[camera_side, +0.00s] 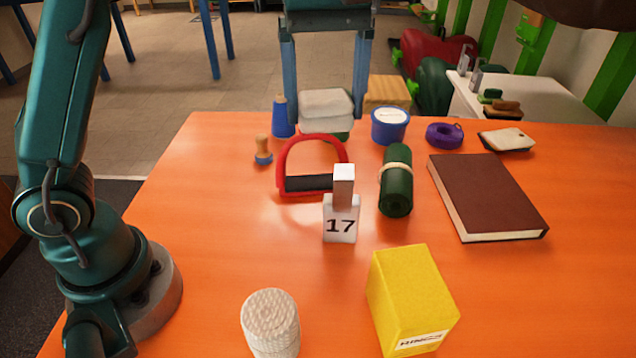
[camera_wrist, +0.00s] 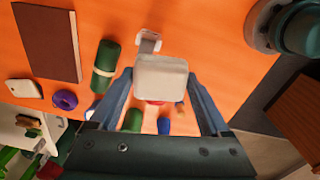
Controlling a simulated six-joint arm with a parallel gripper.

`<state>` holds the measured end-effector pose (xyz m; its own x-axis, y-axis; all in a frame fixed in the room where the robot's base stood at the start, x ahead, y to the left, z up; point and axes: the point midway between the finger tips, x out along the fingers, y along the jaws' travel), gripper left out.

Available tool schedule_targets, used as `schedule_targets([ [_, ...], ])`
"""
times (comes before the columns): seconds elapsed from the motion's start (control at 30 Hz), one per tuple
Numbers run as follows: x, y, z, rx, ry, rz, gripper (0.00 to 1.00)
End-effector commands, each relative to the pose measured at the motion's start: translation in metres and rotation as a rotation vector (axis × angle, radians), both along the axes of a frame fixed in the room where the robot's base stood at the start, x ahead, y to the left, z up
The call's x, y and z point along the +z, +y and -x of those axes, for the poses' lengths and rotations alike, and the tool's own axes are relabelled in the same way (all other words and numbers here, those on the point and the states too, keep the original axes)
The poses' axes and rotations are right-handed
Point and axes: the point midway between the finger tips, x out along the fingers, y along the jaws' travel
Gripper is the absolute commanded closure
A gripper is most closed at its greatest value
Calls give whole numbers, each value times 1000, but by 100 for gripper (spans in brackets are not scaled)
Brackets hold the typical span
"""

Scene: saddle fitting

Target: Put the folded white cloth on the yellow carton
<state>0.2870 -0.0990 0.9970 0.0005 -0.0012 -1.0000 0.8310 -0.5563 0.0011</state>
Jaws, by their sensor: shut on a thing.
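My gripper (camera_side: 325,98) points down over the far part of the orange table, its two blue fingers on either side of the folded white cloth (camera_side: 327,107). It is shut on the cloth. In the wrist view the cloth (camera_wrist: 160,78) sits between the fingertips, seen as a pale rounded block. The yellow carton (camera_side: 408,300) stands at the near edge in the side view, well in front of my gripper and to the right. Its top is bare. The carton is not seen in the wrist view.
Between cloth and carton stand a red stirrup (camera_side: 312,150), a white "17" marker (camera_side: 341,220) and a green roll (camera_side: 396,185). A brown book (camera_side: 485,195) lies right, a white textured cylinder (camera_side: 270,322) stands left of the carton. A blue tub (camera_side: 390,128) is near my gripper.

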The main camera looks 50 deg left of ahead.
Motion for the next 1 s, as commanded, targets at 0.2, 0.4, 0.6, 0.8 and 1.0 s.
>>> schedule_targets([
  [0.2,1,-38,13,-132,1,-1,74],
  [0.4,-11,-63,22,-158,5,-1,74],
  [0.6,-38,-105,33,-158,5,-2,74],
  [0.8,-61,-141,43,-154,2,-2,74],
  [1.0,-70,-156,47,-150,1,-1,74],
])
